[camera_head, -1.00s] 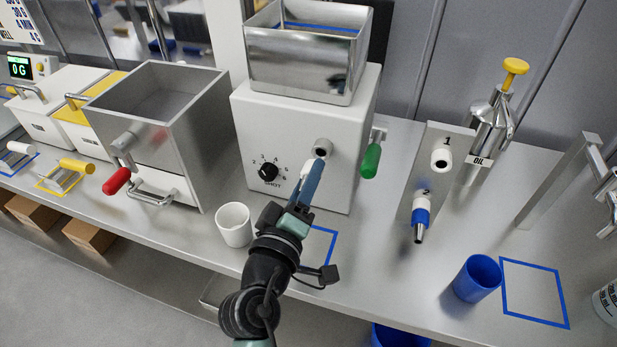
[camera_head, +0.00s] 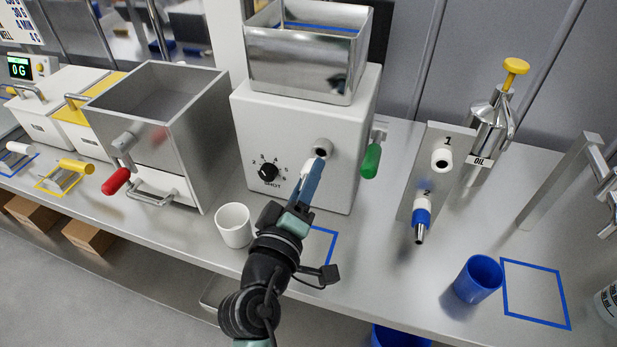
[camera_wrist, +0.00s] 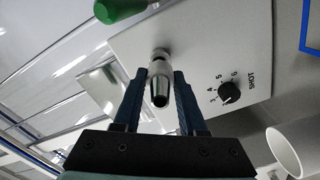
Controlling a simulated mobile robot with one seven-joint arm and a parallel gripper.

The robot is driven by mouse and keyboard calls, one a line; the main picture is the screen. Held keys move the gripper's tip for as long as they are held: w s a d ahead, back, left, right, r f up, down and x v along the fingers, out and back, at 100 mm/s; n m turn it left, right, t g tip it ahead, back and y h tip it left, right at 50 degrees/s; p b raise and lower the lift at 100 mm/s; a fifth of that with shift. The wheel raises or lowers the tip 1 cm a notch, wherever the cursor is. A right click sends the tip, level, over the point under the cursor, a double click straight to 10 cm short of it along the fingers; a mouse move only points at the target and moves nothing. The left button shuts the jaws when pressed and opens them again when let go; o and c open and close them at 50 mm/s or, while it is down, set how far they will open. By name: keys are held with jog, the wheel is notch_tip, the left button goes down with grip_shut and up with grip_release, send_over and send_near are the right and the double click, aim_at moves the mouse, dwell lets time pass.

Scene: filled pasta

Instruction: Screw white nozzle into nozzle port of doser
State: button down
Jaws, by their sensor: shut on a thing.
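The doser is a white box (camera_head: 262,128) with a steel hopper on top and a SHOT dial on its front; its face also shows in the wrist view (camera_wrist: 205,55). The nozzle port (camera_head: 321,147) is a dark round opening in a grey ring at the upper right of that face. My gripper (camera_head: 316,160) is in front of and just below the port. In the wrist view my gripper (camera_wrist: 160,88) is shut on the white nozzle (camera_wrist: 159,69), which has a metal tip. The nozzle lines up with the port's fitting (camera_wrist: 160,53); whether they touch is unclear.
A green handle (camera_head: 371,160) sticks out at the doser's right side. A white cup (camera_head: 234,225) stands left of my arm. A rack (camera_head: 407,203) at right holds a blue-collared nozzle (camera_head: 421,214). A blue cup (camera_head: 477,279) stands near the front edge.

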jog(key=shift+x, duration=1.1)
dwell(0.7)
jog(key=shift+c, duration=0.7)
grip_release()
dwell(0.6)
jog(key=b+v, duration=0.1)
jog(key=v, duration=0.6)
dwell(0.4)
